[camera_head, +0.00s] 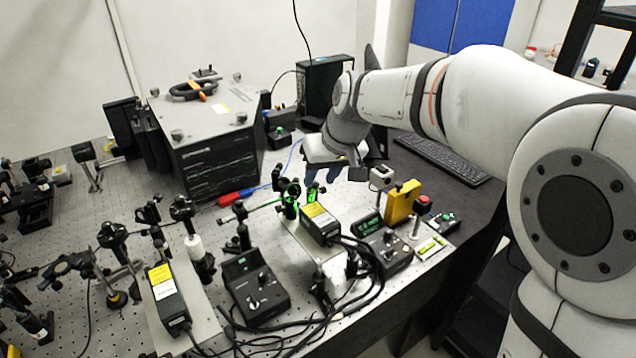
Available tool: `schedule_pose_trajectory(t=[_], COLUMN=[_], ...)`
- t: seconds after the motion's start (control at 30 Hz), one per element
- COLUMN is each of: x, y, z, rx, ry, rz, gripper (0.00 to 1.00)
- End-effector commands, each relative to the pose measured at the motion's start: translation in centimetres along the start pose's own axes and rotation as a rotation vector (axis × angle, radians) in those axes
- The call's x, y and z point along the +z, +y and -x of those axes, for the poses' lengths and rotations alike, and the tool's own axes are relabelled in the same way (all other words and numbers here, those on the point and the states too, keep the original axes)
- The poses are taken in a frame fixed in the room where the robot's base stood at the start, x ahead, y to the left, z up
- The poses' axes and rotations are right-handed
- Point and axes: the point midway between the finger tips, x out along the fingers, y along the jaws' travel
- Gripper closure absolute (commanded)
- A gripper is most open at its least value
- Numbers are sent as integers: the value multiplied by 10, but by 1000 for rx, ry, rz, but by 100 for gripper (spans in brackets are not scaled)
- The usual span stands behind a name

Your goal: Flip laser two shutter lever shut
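Two black laser heads with yellow labels stand on the bench: one at the lower left (163,292) and one near the middle (320,224). I cannot read which is laser two. Green light glows on a mount (290,196) just behind the middle head. A small grey block on a post (381,177) stands right of my gripper; I cannot make out a shutter lever for certain. My gripper (322,178) points down behind the middle head, above or beside the green-lit mount. Its fingers are small and partly hidden, so their opening and any contact are unclear.
Two black control boxes with knobs (256,292) (388,252) sit beside the heads, with loose black cables in front. A large grey-topped case (207,115) stands behind. Optics mounts crowd the left.

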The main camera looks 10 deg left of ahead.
Motion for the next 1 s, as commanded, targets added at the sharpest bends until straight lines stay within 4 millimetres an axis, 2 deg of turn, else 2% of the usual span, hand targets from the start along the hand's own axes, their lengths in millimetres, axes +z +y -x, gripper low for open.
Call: schedule_pose_trajectory(t=[0.2, 0.57, 1.0], x=[0, 0, 0], y=[0, 0, 0], z=[-28, -35, -34], rx=[0, 1, 1], ry=[-2, 1, 1], rz=[-1, -1, -1], gripper=[66, 66, 100])
